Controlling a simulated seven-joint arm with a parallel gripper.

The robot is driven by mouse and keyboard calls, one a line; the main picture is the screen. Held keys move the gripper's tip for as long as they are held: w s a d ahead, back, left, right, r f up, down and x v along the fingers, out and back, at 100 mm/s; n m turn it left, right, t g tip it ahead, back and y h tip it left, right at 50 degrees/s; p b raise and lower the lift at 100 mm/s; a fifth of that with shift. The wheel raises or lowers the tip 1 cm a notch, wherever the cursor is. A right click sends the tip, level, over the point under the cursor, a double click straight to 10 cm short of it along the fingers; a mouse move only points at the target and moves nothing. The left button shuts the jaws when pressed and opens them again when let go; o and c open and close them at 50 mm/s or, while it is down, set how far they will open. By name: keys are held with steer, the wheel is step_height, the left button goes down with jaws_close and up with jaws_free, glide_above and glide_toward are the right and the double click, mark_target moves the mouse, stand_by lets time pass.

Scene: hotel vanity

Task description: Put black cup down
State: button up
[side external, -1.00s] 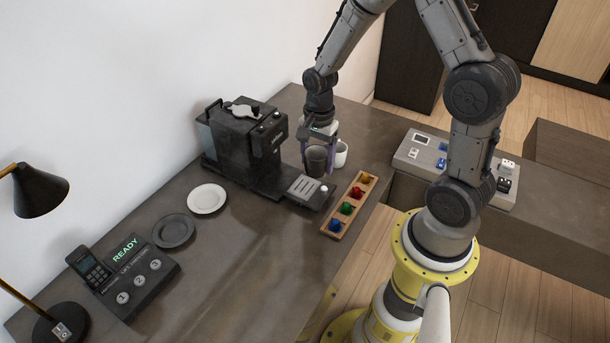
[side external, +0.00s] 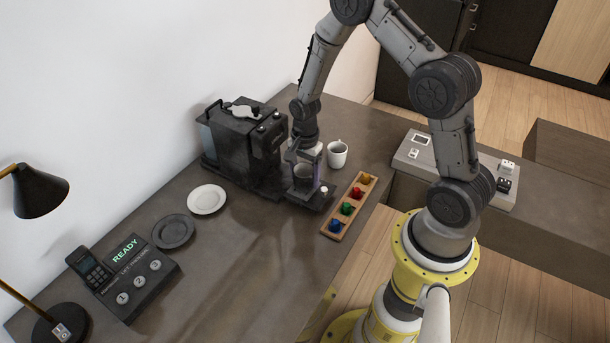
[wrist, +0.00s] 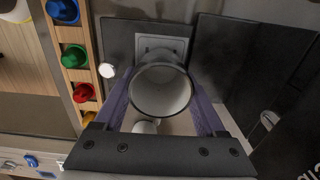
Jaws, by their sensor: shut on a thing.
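The black cup (side external: 303,173) is a dark cup held upright between the fingers of my gripper (side external: 304,163). It is over the drip tray (side external: 322,203) at the front of the black coffee machine (side external: 243,140). In the wrist view I look down into the cup's pale grey inside (wrist: 161,92), and it looks empty. The purple fingers of my gripper (wrist: 161,100) are shut on its two sides. I cannot tell whether the cup's base touches the tray.
A white cup (side external: 337,154) stands behind and right of the tray. A wooden holder (side external: 328,230) with several coloured capsules is at the right. A white plate (side external: 207,199), a dark plate (side external: 173,231) and a button panel (side external: 136,282) lie left, with clear counter in front.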

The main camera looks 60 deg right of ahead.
steer(key=shift+f, duration=0.15)
steer(key=o, duration=1.4)
steer(key=s+a+r+n+t, duration=0.1)
steer(key=s+a+r+n, duration=0.15)
steer(key=r, duration=0.65)
steer(key=s+a+r+n+t, duration=0.1)
steer(key=s+r+n, duration=0.15)
steer(key=r, duration=0.55)
steer(key=s+a+r+n+t, duration=0.1)
steer(key=a+r+n, duration=0.15)
steer(key=r, duration=0.65)
steer(key=s+a+r+n+t, duration=0.1)
steer(key=s+n, duration=0.2)
steer(key=s, duration=0.1)
steer(key=s+a+r+n, duration=0.2)
steer(key=s+n, duration=0.2)
steer(key=s, duration=0.1)
steer(key=s+a+r+n+t, duration=0.1)
steer(key=s+r+n, duration=0.1)
steer(key=s, duration=0.3)
steer(key=shift+a+n+t, duration=0.3)
steer(key=shift+n, duration=0.45)
